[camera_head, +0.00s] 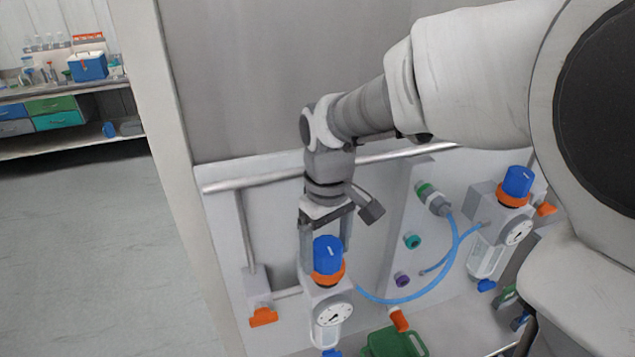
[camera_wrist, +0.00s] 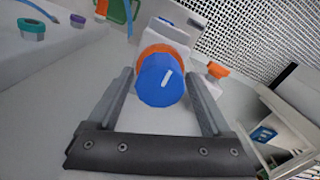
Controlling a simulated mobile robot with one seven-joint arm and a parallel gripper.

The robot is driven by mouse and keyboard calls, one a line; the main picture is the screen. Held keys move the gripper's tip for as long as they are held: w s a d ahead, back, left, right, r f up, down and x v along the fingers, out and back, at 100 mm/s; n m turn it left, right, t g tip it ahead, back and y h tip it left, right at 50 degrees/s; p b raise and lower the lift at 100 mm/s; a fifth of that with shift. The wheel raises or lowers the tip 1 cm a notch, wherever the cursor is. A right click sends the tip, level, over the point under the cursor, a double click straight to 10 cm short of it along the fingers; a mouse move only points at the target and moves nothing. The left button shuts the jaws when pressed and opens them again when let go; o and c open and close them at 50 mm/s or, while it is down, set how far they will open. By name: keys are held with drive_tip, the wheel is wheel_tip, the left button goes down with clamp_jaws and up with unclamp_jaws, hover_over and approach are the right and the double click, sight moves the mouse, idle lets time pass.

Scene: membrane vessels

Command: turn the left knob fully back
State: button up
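The left knob (camera_head: 327,256) is blue with an orange collar, on top of the left regulator (camera_head: 332,308), which has a round gauge on its front. In the wrist view the knob (camera_wrist: 160,80) shows a white mark tilted a little right of straight up. My gripper (camera_head: 325,243) points down over the knob. Its two fingers (camera_wrist: 164,82) are open, one on each side of the knob. In the wrist view a gap shows between each finger and the knob. The lower side of the knob is hidden by its own top.
A second regulator with a blue knob (camera_head: 517,181) stands at the right, joined to blue tubing (camera_head: 420,293). An orange valve handle (camera_head: 263,317) is left of the left regulator. A green container (camera_head: 393,342) is at the bottom. A metal rail (camera_head: 250,181) runs behind my gripper.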

sight(327, 244)
drive_tip(key=shift+o, duration=0.4)
drive_tip(key=shift+r, duration=0.25)
wheel_tip(327, 244, up, 17)
drive_tip(key=s+d+f+m+t+b, duration=0.1)
drive_tip(key=s+d+f+m+t, duration=0.4)
drive_tip(key=s+d+f, duration=0.5)
drive_tip(key=shift+s+d+f+m+t+b, duration=0.35)
drive_tip(key=shift+s+f+m, duration=0.35)
drive_tip(key=shift+s+m, duration=0.4)
drive_tip(key=shift+a, duration=0.1)
drive_tip(key=shift+o, duration=0.5)
